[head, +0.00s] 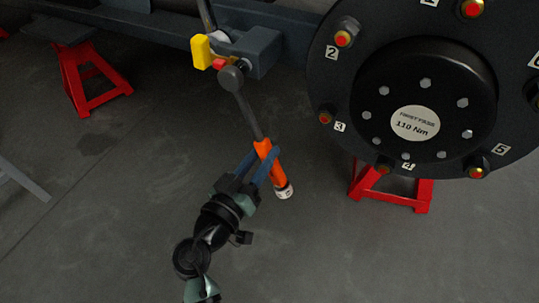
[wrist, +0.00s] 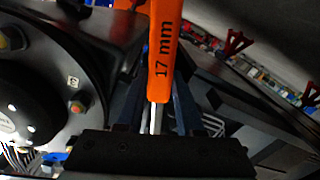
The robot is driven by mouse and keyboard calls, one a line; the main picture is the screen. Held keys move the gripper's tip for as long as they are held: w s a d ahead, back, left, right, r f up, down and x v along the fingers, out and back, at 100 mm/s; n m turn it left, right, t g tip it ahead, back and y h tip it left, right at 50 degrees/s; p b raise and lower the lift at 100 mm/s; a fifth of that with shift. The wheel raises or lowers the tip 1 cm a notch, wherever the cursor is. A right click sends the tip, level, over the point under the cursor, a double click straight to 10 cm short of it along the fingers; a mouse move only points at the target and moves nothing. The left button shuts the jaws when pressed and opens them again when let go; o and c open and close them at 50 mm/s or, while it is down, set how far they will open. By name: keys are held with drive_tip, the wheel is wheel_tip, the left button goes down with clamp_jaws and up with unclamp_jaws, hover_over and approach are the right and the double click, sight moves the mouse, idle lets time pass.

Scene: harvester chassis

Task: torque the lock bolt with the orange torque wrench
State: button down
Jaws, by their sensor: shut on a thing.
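The orange torque wrench (head: 262,148) has an orange grip, a dark shaft and a round dark head. My gripper (head: 264,160) is shut on the orange grip, with one finger on each side. The wrench slants up and left, its head (head: 231,78) in front of a small red part (head: 218,64) beside a yellow block (head: 201,52). I cannot tell whether the head is seated on anything; the lock bolt is not clearly visible and may be hidden behind the head. The wrist view shows the orange grip (wrist: 163,55) marked "17 mm" between the fingers.
A large black wheel hub (head: 400,60) with numbered bolts and a "110 Nm" label stands to the right. Red stands (head: 90,80) are at the left and under the hub. A grey chassis beam (head: 150,28) runs across the back. The floor around my gripper is clear.

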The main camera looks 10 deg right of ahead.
drive_tip(key=shift+w+a+m, duration=0.25)
drive_tip(key=shift+a+m, duration=0.05)
drive_tip(key=shift+a, duration=0.05)
drive_tip(key=s+a+m, duration=0.1)
drive_tip(key=s+a, duration=0.6)
drive_tip(key=shift+s+a+f, duration=0.25)
drive_tip(key=shift+s+a, duration=0.1)
drive_tip(key=shift+a, duration=0.05)
idle(1.5)
idle(1.2)
